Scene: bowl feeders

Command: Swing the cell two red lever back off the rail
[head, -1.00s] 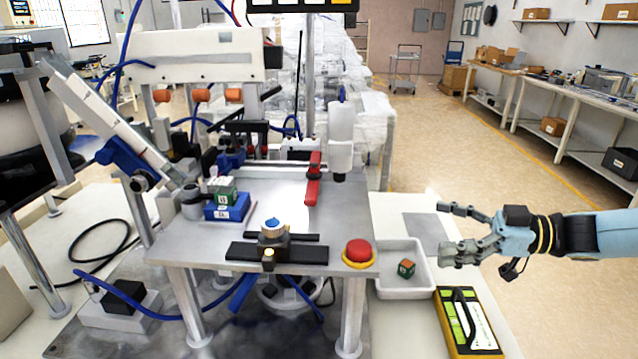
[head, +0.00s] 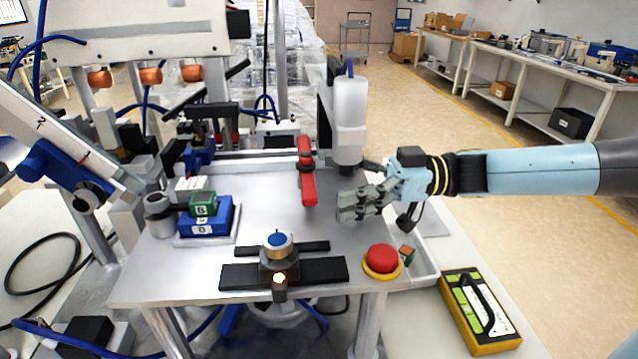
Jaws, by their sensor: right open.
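The red lever (head: 307,180) stands on the grey metal table plate (head: 250,205), near the middle. Its long arm points toward the front of the plate. Whether it lies across a rail cannot be made out. My right gripper (head: 352,208) comes in from the right over the plate. Its grey fingers are open and empty, a short gap to the right of the lever's front end. The fingers point left. My left gripper is not in view.
A white cylinder (head: 350,120) stands behind my right gripper. A red button (head: 381,258) and a black fixture with a blue knob (head: 279,244) are at the front. Blue and green blocks (head: 207,215) sit at left. A white tray (head: 425,272) holds a small cube (head: 407,253).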

